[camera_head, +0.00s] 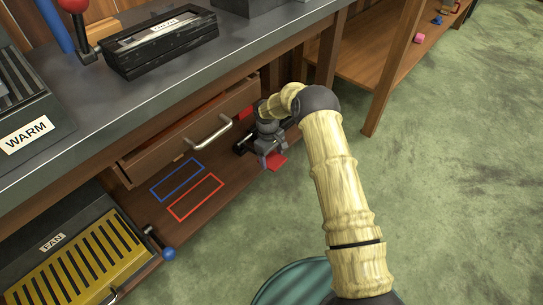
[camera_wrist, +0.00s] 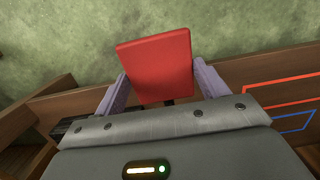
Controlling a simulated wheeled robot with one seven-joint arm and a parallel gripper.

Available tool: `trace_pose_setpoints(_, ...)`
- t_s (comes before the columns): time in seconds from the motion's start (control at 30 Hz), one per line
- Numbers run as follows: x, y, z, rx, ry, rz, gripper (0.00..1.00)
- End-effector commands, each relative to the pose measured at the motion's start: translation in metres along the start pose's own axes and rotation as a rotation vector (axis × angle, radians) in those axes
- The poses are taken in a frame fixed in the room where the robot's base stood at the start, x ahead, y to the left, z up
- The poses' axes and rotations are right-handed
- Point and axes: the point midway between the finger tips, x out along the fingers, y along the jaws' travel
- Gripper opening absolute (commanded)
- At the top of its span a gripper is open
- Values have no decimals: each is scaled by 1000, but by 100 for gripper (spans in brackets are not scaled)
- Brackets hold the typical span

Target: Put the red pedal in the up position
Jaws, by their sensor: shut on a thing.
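The red pedal (camera_wrist: 156,62) is a flat red plate. In the wrist view it stands between the two grey-purple fingers of my gripper (camera_wrist: 160,82), which is shut on it. In the head view the pedal (camera_head: 276,161) shows just beyond the lower shelf's front edge, below my gripper (camera_head: 268,148). My wrist hides the pedal's mount, and its exact tilt is hard to tell.
A drawer with a metal handle (camera_head: 211,132) sits above the shelf, left of my gripper. Blue (camera_head: 177,179) and red (camera_head: 195,197) outlines mark the shelf. The yellow-slatted FAN unit (camera_head: 75,262) is at lower left. Green floor (camera_head: 455,190) lies open on the right.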

Motion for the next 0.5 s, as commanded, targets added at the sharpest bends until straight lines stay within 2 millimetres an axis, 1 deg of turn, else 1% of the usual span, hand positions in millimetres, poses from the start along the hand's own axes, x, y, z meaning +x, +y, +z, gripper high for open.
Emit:
trace_pose_setpoints(0.03, -6, 2, -7, -1, 23, 9, 32)
trace_pose_setpoints(0.07, -7, 2, -7, -1, 24, 10, 32)
trace_pose_setpoints(0.1, -7, 2, -7, -1, 25, 10, 75)
trace_pose_setpoints(0.17, -7, 2, -7, -1, 24, 10, 86)
trace_pose_setpoints(0.2, -6, 2, -7, -1, 22, 9, 94)
trace_pose_setpoints(0.5, -2, 1, -4, 0, 13, 5, 95)
